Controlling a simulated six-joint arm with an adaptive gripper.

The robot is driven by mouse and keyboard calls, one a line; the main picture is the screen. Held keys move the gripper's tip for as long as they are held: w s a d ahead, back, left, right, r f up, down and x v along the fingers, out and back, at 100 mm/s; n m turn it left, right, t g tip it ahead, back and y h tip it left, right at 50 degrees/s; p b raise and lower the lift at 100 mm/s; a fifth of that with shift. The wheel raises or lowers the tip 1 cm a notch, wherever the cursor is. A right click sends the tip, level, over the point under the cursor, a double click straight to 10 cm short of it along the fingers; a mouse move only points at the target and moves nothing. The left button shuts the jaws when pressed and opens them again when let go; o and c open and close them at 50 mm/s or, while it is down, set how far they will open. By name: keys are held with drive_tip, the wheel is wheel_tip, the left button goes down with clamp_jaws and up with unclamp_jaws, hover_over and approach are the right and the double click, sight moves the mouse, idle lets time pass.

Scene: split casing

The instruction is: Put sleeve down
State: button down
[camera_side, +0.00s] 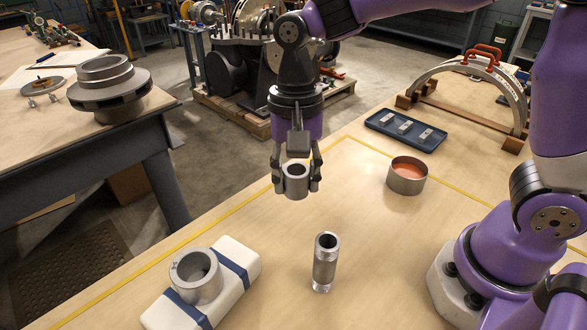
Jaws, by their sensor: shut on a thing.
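My gripper (297,174) points down above the table and is shut on a short grey metal sleeve (296,187). The sleeve is upright, its open bore facing up between the two fingers, and it is held clear of the table top. A taller, narrower metal cylinder (325,266) stands upright on the table, nearer the camera and a little right of the gripper. A grey ring (196,284) with a wide bore sits on a white block with blue bands (226,262) at the lower left.
A metal cup with orange inside (407,177) stands right of the gripper. A dark blue tray (406,130) with several small metal pieces lies behind it. A large arched half ring (470,66) rests on wooden blocks at the back right. The table between gripper and cylinder is bare.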

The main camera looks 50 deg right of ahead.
drive_tip(key=w+d+m+t, duration=0.1)
drive_tip(key=w+d+m, duration=0.3)
drive_tip(key=d+m, duration=0.6)
drive_tip(key=m, duration=0.2)
hover_over(335, 167)
drive_tip(key=shift+y, duration=0.3)
wheel_tip(335, 167, down, 7)
drive_tip(key=shift+s+d+r, duration=0.15)
drive_tip(key=shift+d+f, duration=0.1)
drive_tip(key=shift+f, duration=1.95)
drive_tip(key=shift+c, duration=2)
unclamp_jaws()
drive_tip(key=shift+f, duration=0.15)
